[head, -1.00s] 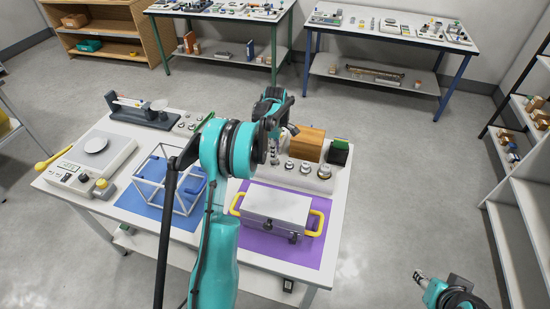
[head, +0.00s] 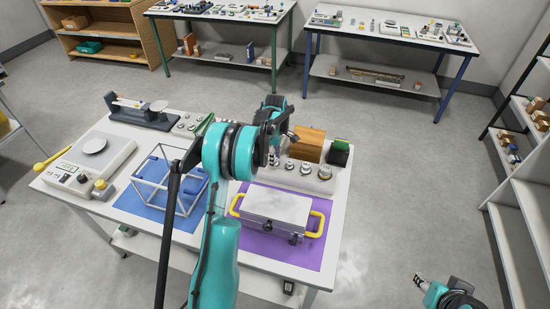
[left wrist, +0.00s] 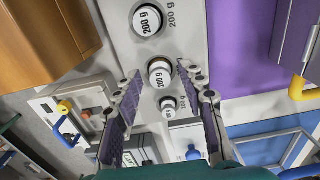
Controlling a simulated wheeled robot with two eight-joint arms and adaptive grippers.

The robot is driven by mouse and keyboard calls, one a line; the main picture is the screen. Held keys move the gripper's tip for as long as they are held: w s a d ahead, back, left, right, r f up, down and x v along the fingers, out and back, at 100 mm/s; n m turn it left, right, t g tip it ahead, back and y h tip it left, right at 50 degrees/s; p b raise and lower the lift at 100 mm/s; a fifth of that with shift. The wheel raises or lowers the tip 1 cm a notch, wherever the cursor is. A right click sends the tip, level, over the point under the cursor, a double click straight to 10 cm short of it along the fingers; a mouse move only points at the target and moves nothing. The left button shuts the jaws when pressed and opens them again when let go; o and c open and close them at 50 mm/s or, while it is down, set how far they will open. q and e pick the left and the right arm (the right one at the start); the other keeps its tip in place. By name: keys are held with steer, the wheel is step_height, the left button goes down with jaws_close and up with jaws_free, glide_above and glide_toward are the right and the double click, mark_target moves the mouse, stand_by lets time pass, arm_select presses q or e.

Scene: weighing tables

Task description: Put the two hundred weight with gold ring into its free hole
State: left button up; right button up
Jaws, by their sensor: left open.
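A pale weight block (head: 297,183) stands behind the purple mat with several metal weights in a row. In the left wrist view, a large weight (left wrist: 147,20) marked 200 g is at the top. A smaller weight (left wrist: 159,72) lies between the fingertips in that view, and a still smaller one (left wrist: 168,105) is below it. My right gripper (head: 420,281) is at the lower right, away from the table.
A silver case (head: 275,212) with yellow handles is on the purple mat. A white wire frame (head: 166,180) is on the blue mat. A wooden box (head: 310,146) stands behind the weights. A balance (head: 150,115) and a scale (head: 85,170) are at the left.

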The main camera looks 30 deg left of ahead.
arm_select(q)
step_height(320, 180, up, 11)
steer(key=p, duration=0.3)
steer(key=s+d+r+m+t, duration=0.2)
steer(key=s+d+r+m, duration=0.4)
steer(key=d+r, duration=0.25)
steer(key=s+d+m+t, duration=0.2)
steer(key=s+d+m, duration=0.4)
steer(key=s, duration=0.5)
steer(key=s+d+m+t, duration=0.3)
steer(key=s+d+m, duration=0.4)
steer(key=s, duration=0.4)
steer(key=shift+s+f+m, duration=0.4)
steer(key=shift+m, duration=0.5)
steer(key=shift+f, duration=0.1)
